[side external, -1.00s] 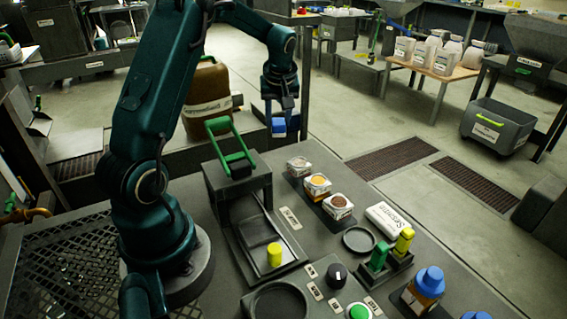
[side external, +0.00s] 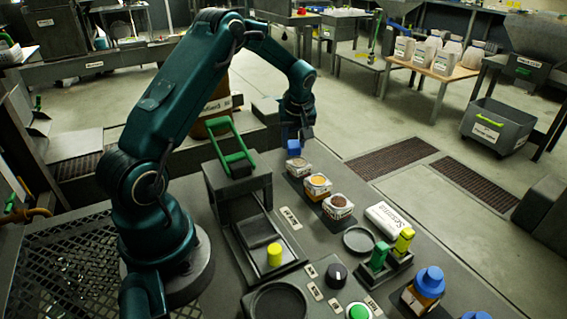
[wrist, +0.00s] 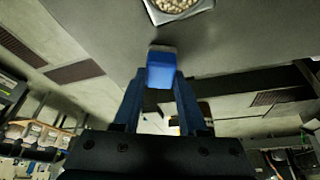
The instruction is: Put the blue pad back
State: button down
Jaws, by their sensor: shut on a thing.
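The blue pad (side external: 294,147) is a small blue block with a paler face. My gripper (side external: 292,136) is shut on it and holds it in the air, just behind the rearmost sample box at the table's far edge. In the wrist view the blue pad (wrist: 168,70) sits between the two fingertips of my gripper (wrist: 162,82). I cannot tell from these views how high it hangs above the table.
A white sesame pack (side external: 387,220), a round dish (side external: 358,240) and a holder with green and yellow handles (side external: 385,262) stand nearer. A press with a green handle (side external: 232,150) is left.

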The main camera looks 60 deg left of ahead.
jog(key=shift+c, duration=2.3)
grip_release()
jog(key=s+d+r+m+t+h, duration=0.1)
jog(key=s+d+r+m, duration=0.15)
jog(key=d+r, duration=0.4)
jog(key=s+d+r+m, duration=0.1)
jog(key=s+d+r, duration=0.25)
jog(key=r, duration=0.55)
jog(key=s+d+f+m+t+h, duration=0.1)
jog(key=s+d+m+t+h, duration=0.1)
jog(key=s+d+m, duration=0.8)
jog(key=s+d+h, duration=0.1)
jog(key=s+d, duration=0.2)
jog(key=d, duration=0.1)
jog(key=shift+s+f+t, duration=0.2)
jog(key=shift+s+t, duration=0.15)
jog(key=shift+t, duration=0.05)
